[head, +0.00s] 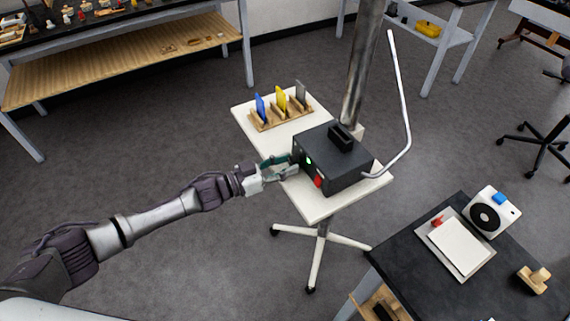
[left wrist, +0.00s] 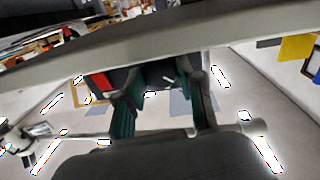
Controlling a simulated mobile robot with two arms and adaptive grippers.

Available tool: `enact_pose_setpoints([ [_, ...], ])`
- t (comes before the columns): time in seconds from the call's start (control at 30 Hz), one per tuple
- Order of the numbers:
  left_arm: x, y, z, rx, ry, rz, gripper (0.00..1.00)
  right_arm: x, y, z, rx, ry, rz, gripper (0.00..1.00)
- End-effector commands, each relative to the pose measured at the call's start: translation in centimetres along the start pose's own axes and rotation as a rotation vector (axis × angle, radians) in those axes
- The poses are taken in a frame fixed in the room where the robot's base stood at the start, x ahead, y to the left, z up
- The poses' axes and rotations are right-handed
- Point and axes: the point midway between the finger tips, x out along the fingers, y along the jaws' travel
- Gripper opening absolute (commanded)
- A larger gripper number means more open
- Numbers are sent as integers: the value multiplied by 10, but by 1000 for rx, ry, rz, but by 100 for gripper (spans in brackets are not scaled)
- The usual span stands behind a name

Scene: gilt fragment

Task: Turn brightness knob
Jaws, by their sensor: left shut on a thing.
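A dark box (head: 345,170) with a handle on top stands on a small white table (head: 314,206). Its front has a green light (head: 308,160) and a red switch (head: 318,182). My left gripper (head: 290,163) reaches the front of the box from the left. In the left wrist view, its two green-padded fingers (left wrist: 160,100) are closed on a dark knob (left wrist: 160,75) with a white mark. The red switch also shows there (left wrist: 101,83), beside one finger. In the head view the gripper hides the knob. My right gripper is not in view.
A wooden rack (head: 283,120) with blue, yellow and grey plates stands behind the box on the same table. A metal post (head: 360,75) and a bent white rod (head: 403,100) rise beside the box. A black table (head: 410,262) stands at the lower right.

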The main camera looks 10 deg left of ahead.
Motion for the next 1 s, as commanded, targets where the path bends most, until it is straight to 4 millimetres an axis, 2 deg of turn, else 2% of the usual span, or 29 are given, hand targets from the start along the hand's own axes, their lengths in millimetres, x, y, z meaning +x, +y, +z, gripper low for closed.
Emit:
enact_pose_setpoints([
  [0.7, 0, 1, 0, 467, -33, -4, 3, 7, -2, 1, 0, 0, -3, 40],
  [1.0, 0, 1, 0, 570, -42, -5, 3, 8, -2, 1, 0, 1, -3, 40],
])
